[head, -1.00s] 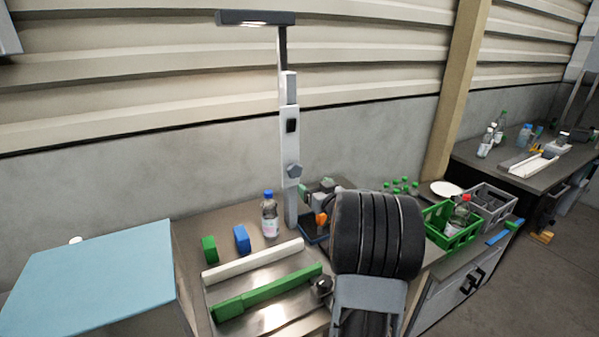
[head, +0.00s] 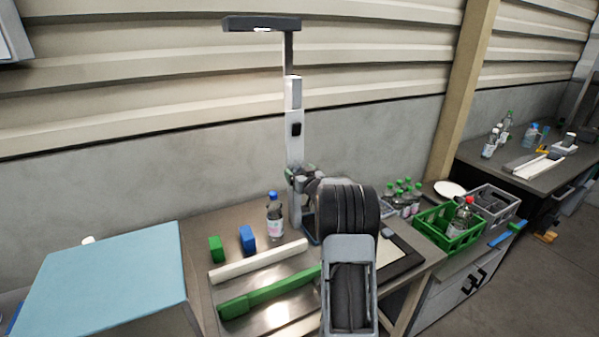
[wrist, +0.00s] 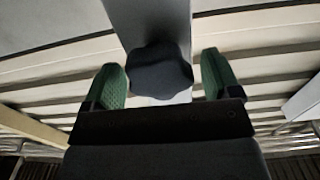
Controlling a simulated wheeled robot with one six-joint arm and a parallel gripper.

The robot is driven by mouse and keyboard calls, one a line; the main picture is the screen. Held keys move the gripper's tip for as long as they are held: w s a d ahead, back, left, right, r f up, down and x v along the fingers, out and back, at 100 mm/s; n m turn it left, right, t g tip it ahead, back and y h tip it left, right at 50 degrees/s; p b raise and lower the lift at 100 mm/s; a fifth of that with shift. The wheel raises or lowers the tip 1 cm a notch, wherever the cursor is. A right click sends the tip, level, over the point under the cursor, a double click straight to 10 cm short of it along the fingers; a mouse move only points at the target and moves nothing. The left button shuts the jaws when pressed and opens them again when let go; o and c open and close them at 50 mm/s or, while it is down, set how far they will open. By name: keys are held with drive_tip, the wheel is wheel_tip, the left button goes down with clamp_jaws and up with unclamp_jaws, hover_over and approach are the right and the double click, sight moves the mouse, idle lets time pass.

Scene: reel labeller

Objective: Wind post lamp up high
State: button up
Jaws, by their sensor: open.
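The post lamp (head: 295,125) stands upright at the back of the bench, its dark lamp head (head: 262,24) high on an arm above the post. In the wrist view its dark lobed knob (wrist: 160,72) sits on the grey post (wrist: 150,22). My gripper (wrist: 165,82) is open, with one green-padded finger on each side of the knob and a visible gap at both sides. In the head view my gripper (head: 300,180) is at the post's lower part, where my arm partly hides it and the knob.
A blue-capped bottle (head: 274,215), a blue block (head: 248,238) and a green block (head: 215,249) stand left of the post. A white rail (head: 258,260) and a green bar (head: 268,293) lie in front. A green crate (head: 450,238) is to the right.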

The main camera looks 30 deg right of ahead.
drive_tip(key=shift+c, duration=0.5)
drive_tip(key=c, duration=0.8)
drive_tip(key=shift+m, duration=1.3)
drive_tip(key=o, duration=0.9)
drive_tip(key=s+a+b, duration=0.1)
drive_tip(key=s+b, duration=0.2)
drive_tip(key=s, duration=1)
drive_tip(key=shift+s+a, duration=0.3)
drive_tip(key=shift+a, duration=0.05)
